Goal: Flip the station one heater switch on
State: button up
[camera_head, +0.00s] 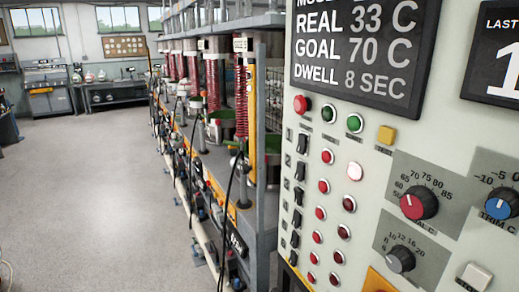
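The station one heater switch (303,142) is the top black rocker in a column of several on the pale control panel (450,130), beside the label "1". Its rocker position is too small to tell. In its row are a small red lamp (327,156) and, farther right, a bright pinkish-white lamp (355,171) that looks lit. The lamps in the rows below are red or dark red. The dark display (362,50) reads REAL 33 C, GOAL 70 C, DWELL 8 SEC. My gripper is not in view.
Above the switches are a red button (301,104), two green buttons and a yellow button (386,134). Right of them are a red knob (418,203), a grey knob (400,260) and a blue knob (501,204). A long press rack (215,170) stands left; open floor (90,200) lies beyond.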

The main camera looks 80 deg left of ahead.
aim_at(301, 147)
jog(key=u, duration=0.85)
jog(key=k+u, duration=0.1)
jog(key=u, duration=0.75)
jog(key=k+u, duration=0.1)
jog(key=u, duration=0.75)
